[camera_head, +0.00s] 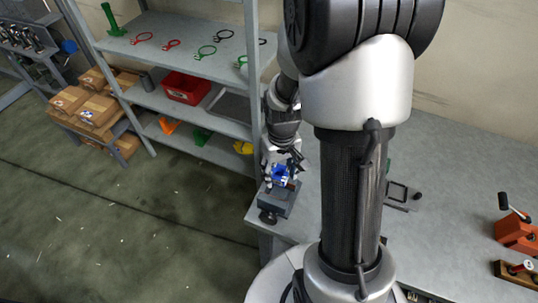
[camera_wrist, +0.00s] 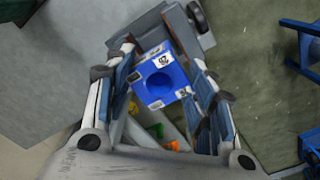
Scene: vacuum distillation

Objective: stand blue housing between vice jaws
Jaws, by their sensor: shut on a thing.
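The blue housing (camera_wrist: 158,79) is a blue block with a round hole and white labels on its face. My gripper (camera_wrist: 160,68) is shut on it, with one finger at each side. In the head view the housing (camera_head: 281,176) shows at the end of my arm, over the grey vice (camera_head: 275,201) at the bench's near left corner. In the wrist view the vice (camera_wrist: 190,38) shows beyond the housing. I cannot tell whether the housing touches the vice; the jaw gap is mostly hidden.
A shelf rack (camera_head: 190,97) with coloured parts and a red bin (camera_head: 187,87) stands left of the bench. Cardboard boxes (camera_head: 97,108) are farther left. The bench (camera_head: 440,170) holds a dark-framed item (camera_head: 401,195) and an orange device (camera_head: 516,233) at right.

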